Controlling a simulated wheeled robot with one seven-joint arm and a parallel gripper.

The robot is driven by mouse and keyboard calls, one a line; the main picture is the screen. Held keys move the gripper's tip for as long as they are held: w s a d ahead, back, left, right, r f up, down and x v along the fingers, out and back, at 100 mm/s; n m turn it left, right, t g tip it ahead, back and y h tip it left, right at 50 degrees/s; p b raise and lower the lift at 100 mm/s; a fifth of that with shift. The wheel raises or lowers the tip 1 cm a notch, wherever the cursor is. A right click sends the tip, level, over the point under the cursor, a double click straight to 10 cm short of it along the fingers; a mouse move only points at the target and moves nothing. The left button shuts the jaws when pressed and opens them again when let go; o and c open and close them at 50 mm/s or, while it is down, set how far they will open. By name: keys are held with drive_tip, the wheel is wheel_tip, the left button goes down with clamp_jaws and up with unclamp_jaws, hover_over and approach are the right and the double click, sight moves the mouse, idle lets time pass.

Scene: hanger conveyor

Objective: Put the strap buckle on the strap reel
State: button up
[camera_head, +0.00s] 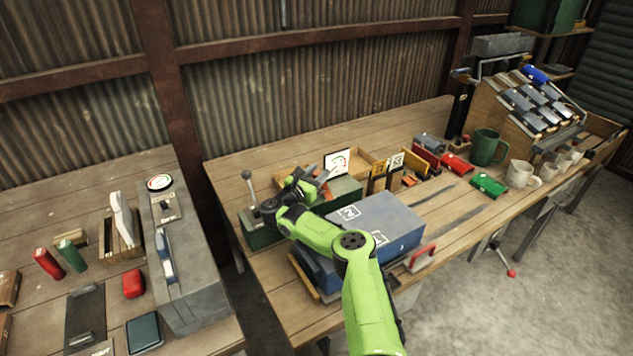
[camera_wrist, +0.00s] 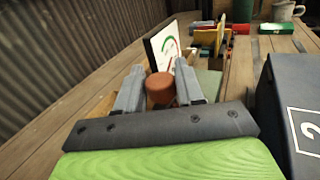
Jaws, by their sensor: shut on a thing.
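My gripper (camera_head: 312,180) is over the back left part of the right-hand bench, beside a green box (camera_head: 345,192). In the wrist view, its two grey fingers (camera_wrist: 160,72) are shut on a rounded red-brown piece (camera_wrist: 160,89), and no other thing shows between them. I cannot tell whether this piece is the strap buckle. I cannot make out the strap reel for certain in either view. My gripper and arm hide part of the bench there.
A blue box marked 2 (camera_head: 375,222) stands close to my arm, and it also shows at the right of the wrist view (camera_wrist: 290,100). A gauge card (camera_head: 337,161) stands behind the gripper. A lever box (camera_head: 257,232) is to the left. Mugs (camera_head: 487,147) stand further right.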

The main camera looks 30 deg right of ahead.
drive_tip(key=shift+f, duration=0.65)
drive_tip(key=shift+f, duration=0.2)
drive_tip(key=o, duration=1.1)
drive_tip(key=shift+r, duration=0.1)
drive_tip(key=shift+r, duration=0.2)
drive_tip(key=p+v, duration=0.2)
drive_tip(key=v, duration=1)
drive_tip(key=shift+f, duration=0.1)
